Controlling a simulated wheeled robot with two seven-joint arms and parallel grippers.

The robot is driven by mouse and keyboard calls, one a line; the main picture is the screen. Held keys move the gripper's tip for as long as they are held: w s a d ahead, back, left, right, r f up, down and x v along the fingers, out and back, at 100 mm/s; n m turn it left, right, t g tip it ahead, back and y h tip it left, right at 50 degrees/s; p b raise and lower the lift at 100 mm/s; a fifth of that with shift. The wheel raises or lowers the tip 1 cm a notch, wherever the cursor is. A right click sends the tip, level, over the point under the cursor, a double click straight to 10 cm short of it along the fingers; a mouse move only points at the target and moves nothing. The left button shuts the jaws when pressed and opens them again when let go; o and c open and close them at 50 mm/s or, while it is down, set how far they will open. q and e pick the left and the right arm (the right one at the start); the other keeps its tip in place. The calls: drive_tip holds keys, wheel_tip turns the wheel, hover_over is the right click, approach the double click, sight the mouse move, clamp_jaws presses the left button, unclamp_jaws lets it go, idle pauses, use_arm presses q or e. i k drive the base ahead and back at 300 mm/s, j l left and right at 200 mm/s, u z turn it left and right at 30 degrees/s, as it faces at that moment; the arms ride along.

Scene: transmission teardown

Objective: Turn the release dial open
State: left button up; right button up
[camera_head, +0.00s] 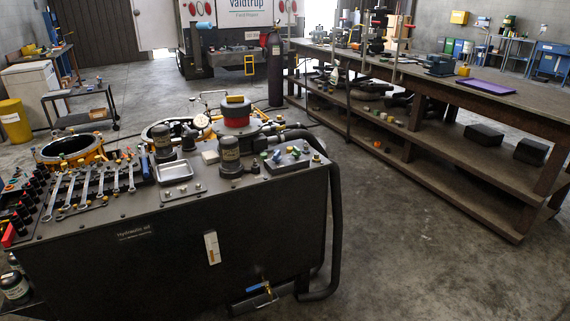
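No part is marked clearly as the release dial. A round red part with a yellow top (237,111) stands upright near the back of the dark hydraulic oil tank (165,255); I cannot tell whether it is the dial or how it is set. A round white-faced gauge (201,121) sits just left of it. A valve with a small handle (262,293) sticks out low on the tank's front. Neither of my grippers is in view.
Wrenches (98,184), a metal tray (174,171) and dark canisters (230,154) crowd the tank top. A black hose (336,220) runs down its right side. A long workbench (500,105) stands at right. The floor (420,260) between them is clear.

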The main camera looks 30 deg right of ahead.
sight(297, 152)
drive_tip(key=z, duration=1.65)
drive_tip(key=i, duration=1.25)
